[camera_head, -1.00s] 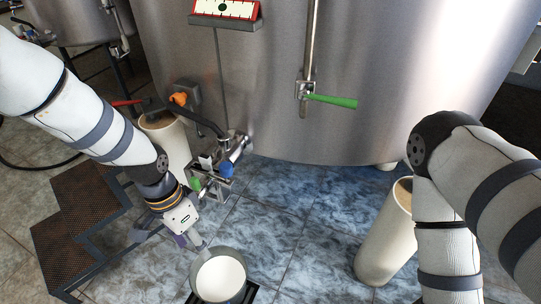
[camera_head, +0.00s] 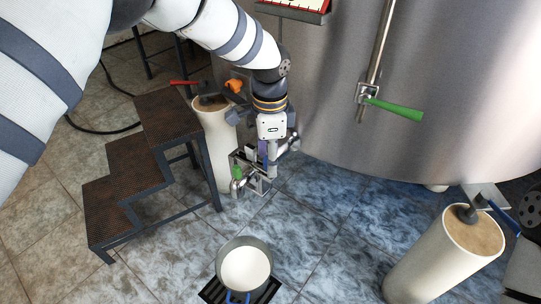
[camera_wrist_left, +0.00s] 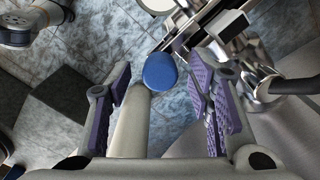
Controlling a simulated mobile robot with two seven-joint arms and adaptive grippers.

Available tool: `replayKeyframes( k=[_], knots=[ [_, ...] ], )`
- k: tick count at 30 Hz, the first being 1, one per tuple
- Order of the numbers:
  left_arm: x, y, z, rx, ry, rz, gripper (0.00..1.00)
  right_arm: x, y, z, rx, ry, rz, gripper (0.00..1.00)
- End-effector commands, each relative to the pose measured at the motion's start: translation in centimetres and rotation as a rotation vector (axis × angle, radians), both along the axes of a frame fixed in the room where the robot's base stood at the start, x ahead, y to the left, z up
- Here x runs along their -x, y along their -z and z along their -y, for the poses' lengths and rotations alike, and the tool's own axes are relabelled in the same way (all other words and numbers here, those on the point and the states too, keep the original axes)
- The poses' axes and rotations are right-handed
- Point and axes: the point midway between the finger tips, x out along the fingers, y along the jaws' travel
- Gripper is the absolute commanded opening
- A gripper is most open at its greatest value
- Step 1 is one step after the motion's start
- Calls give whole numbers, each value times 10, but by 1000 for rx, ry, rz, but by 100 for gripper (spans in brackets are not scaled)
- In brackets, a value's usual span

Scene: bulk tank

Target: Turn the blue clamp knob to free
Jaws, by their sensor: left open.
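The blue clamp knob (camera_wrist_left: 160,72) shows as a rounded blue cap in the left wrist view, between and beyond the fingers, with a gap around it. It is hidden behind my gripper in the head view. The metal clamp assembly (camera_head: 255,178) with a small green part (camera_head: 237,173) stands low in front of the steel tank. My left gripper (camera_head: 268,155) points down over this assembly. In the left wrist view its purple-padded fingers (camera_wrist_left: 161,105) are spread apart with nothing between the pads.
A white cylinder (camera_head: 215,150) and dark steps (camera_head: 125,170) stand left of the clamp. A pail of white liquid (camera_head: 245,268) is in front. Another white cylinder (camera_head: 440,265) stands at right. A green-handled valve (camera_head: 395,108) juts from the tank (camera_head: 430,60). Blue floor between is clear.

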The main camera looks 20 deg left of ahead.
Motion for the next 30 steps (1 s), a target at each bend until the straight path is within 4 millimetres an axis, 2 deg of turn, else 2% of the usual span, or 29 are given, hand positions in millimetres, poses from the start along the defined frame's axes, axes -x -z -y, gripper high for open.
replayKeyframes(
  k=[7, 8, 13, 14, 23, 30],
  knots=[
    [0, 1, 0, 0, 0, 1, 47, 0, 0, 0, 0, 0, 0, 40],
    [0, 1, 0, 0, 0, 1, 43, 0, 0, 0, 0, 0, 1, 40],
    [0, 1, 0, 0, -1, 1, 4, 0, 0, 0, 0, 0, 1, 40],
    [0, 1, 0, 0, -1, 1, 0, 0, 0, 0, 0, 0, 0, 40],
    [0, 1, 0, -1, -26, 2, 0, -1, -1, 0, 0, 0, 2, 40],
    [0, 0, 0, 0, -154, 3, 0, -3, -3, 0, 0, 0, 11, 40]
  ],
)
